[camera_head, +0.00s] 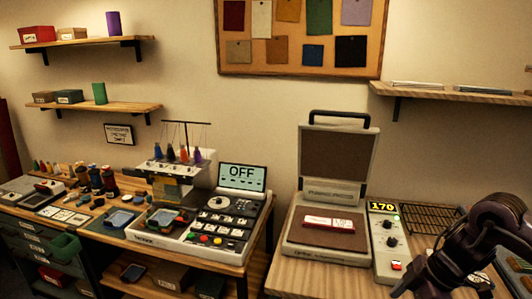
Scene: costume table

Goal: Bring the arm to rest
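One dark arm of mine, my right arm (482,240), comes in at the lower right. It bends over the right part of the wooden table, in front of a wire rack. Its lower end reaches down-left toward the front of the control box, and the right gripper's fingers cannot be made out there. I cannot tell whether that gripper is open or shut, or whether it touches anything. My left arm and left gripper are not in view.
An open heat press (330,190) with a red-and-white packet (329,223) inside stands left of a control box (388,240) reading 170. The wire rack (432,217) is behind my arm. An embroidery machine (200,222) with a screen reading OFF stands on the left table. Shelves line the wall.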

